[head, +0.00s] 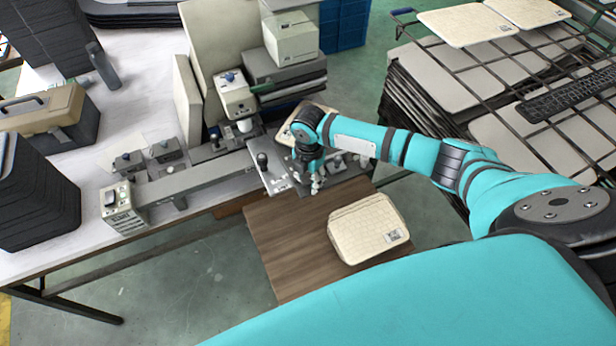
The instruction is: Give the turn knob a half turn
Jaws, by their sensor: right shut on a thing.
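My right gripper (316,183) comes in from the right and points down at the grey control panel (283,184) beside the wooden board. It is shut on a small part at the panel's front, which I take to be the turn knob. The fingers and wrist hide most of that part, so its angle cannot be told. A black ball-topped lever (262,159) stands on the panel left of the gripper. My left gripper is not in view.
A long grey machine beam (185,184) runs left. A white-topped unit (235,95) stands behind. Racks with stacked panels (440,90) are at the right.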

